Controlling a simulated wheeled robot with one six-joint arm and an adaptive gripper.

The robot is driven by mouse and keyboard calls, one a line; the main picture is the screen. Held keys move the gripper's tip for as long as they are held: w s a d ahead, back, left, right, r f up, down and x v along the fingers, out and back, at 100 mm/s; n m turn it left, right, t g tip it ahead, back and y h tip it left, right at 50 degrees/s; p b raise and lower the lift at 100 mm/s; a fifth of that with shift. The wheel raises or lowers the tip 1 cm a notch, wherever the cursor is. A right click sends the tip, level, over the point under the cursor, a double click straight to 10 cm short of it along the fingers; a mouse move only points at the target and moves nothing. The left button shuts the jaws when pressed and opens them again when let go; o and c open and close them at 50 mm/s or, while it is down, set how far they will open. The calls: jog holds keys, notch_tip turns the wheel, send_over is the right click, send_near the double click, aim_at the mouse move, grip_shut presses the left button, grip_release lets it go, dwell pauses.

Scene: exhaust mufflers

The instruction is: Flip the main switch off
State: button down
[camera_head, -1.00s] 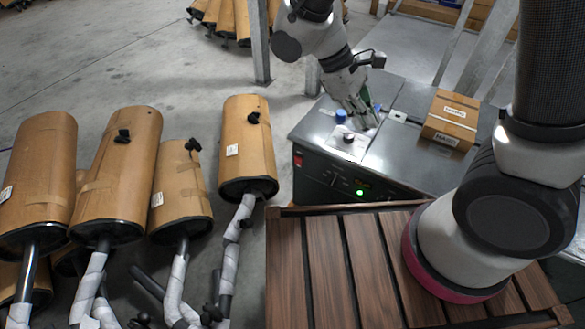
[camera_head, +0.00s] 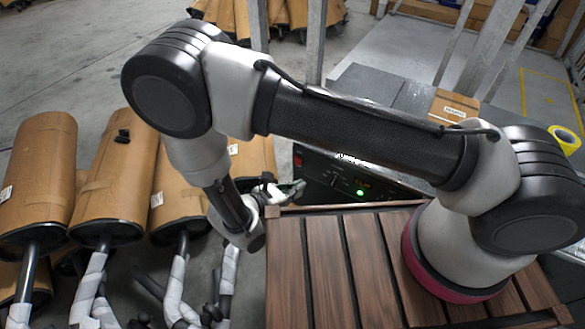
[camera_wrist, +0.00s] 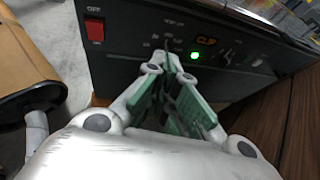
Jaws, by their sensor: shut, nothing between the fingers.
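The red main switch (camera_wrist: 95,30) is on the left part of the dark front panel (camera_wrist: 135,70) in the wrist view. Its head-view spot is a small red patch (camera_head: 298,160) at the panel's left end. Small white lettering stands above and below it; which side is pressed I cannot tell. A green light (camera_wrist: 195,55) is lit on the panel, right of the switch. My gripper (camera_wrist: 168,72) is shut and empty, in front of the panel, below and right of the switch, apart from it. It also shows in the head view (camera_head: 299,187).
Brown wrapped mufflers (camera_head: 105,180) with pipes stand at the left, close to my arm. A slatted wooden surface (camera_head: 320,270) lies in front of the panel. A yellow tape roll (camera_head: 565,138) is at the right.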

jog(key=w+a+f+n+t+y, duration=0.2)
jog(key=w+a+y, duration=0.1)
jog(key=a, duration=0.4)
jog(key=shift+a+f+n, duration=0.3)
jog(key=shift+f, duration=0.1)
jog(key=shift+d, duration=0.1)
send_near(298, 164)
notch_tip(298, 164, down, 3)
jog(key=d, duration=0.1)
jog(key=w, duration=0.1)
jog(key=w+d, duration=0.1)
jog(key=w, duration=0.1)
jog(key=shift+d+r, duration=0.15)
jog(key=shift+w+d, duration=0.3)
jog(key=shift+w, duration=0.15)
